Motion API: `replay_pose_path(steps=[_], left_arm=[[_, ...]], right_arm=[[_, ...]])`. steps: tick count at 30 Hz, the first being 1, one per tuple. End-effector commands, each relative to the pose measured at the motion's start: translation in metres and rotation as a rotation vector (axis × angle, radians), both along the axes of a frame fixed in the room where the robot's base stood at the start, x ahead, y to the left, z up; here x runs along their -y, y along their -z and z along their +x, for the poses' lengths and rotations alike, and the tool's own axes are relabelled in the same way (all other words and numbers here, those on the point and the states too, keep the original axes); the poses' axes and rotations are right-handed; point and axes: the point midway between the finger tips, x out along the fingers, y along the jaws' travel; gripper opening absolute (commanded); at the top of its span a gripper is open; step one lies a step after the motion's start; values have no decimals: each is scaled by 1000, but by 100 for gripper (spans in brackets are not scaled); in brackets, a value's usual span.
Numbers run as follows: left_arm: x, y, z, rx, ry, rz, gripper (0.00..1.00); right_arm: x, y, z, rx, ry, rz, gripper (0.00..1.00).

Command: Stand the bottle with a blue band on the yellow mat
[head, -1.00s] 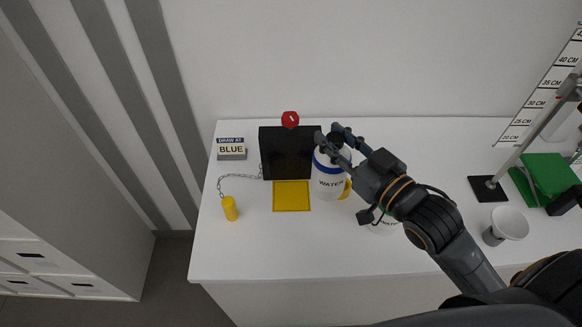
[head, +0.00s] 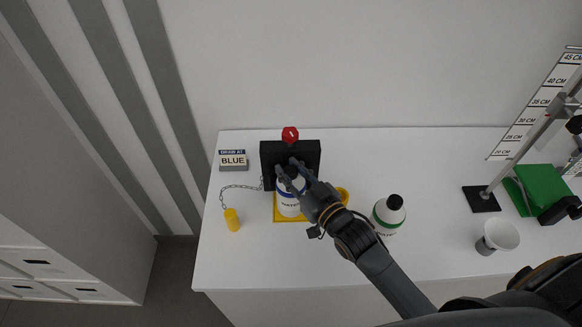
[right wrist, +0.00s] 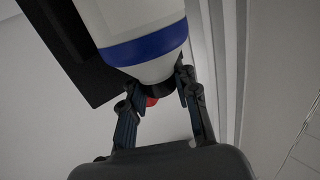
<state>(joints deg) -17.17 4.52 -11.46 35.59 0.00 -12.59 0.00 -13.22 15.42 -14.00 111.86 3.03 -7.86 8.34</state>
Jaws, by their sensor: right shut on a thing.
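The white bottle with a blue band (head: 288,205) is upright over the yellow mat (head: 290,220), in front of the black block. I cannot tell whether its base touches the mat. My right gripper (head: 291,172) is shut on the bottle's dark cap from above. In the right wrist view the bottle (right wrist: 150,65) with its blue band shows between the fingers of my right gripper (right wrist: 158,84). The bottle and my arm hide much of the mat. My left gripper is not in view.
A black block (head: 307,158) with a red knob stands behind the mat. A chained yellow cylinder (head: 232,219) is left. A green-banded bottle (head: 386,216), white cup (head: 499,236) and stand (head: 482,198) are right. A partly hidden yellow thing (head: 344,194) lies by my gripper.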

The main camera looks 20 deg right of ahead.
Motion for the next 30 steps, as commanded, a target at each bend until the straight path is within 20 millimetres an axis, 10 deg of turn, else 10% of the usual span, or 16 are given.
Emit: replay_pose_path(steps=[8, 9, 12, 23, 30], left_arm=[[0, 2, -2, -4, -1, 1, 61], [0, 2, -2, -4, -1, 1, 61], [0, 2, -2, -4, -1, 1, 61], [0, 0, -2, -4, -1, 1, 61], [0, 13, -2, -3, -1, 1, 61]], right_arm=[[0, 2, 0, 1, 0, 0, 0], [0, 3, 0, 0, 0, 0, 31], [0, 2, 0, 0, 0, 0, 51], [0, -2, 0, 1, 0, 0, 52], [10, 2, -34, -2, -1, -1, 52]])
